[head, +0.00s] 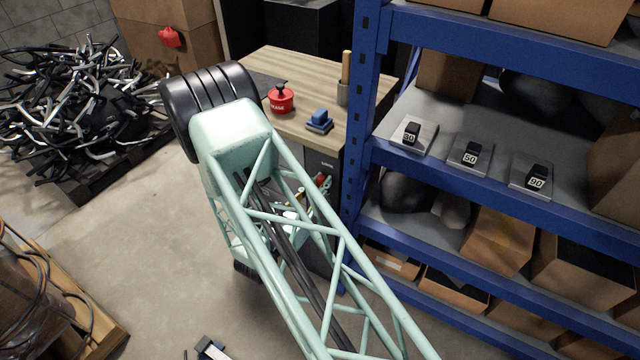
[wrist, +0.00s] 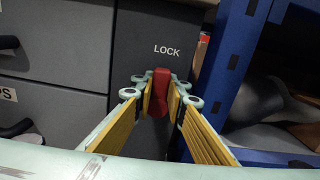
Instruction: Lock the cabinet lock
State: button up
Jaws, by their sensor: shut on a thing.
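The cabinet lock has a red handle (wrist: 157,100), which stands upright on the dark grey cabinet front (wrist: 140,30) under a white "LOCK" label (wrist: 167,49). My gripper (wrist: 160,92) has its yellow-padded fingers on both sides of the handle and is shut on it. The handle's lower part shows below the fingertips; what lies behind it is hidden. In the head view my own arm covers most of the cabinet front, and a small bit of red shows near the gripper.
Grey drawers (wrist: 50,45) with dark pulls lie left of the lock. A blue shelf rack (head: 362,120) stands close on the right. Open floor (head: 140,230) lies left.

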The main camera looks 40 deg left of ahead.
jog(key=shift+d+m, duration=0.1)
jog(key=shift+m, duration=0.3)
jog(key=o, duration=0.9)
jog(key=shift+s, duration=0.1)
jog(key=s, duration=0.8)
jog(key=s+d, duration=0.1)
jog(key=s, duration=0.2)
jog(key=shift+s, duration=0.4)
dwell(0.4)
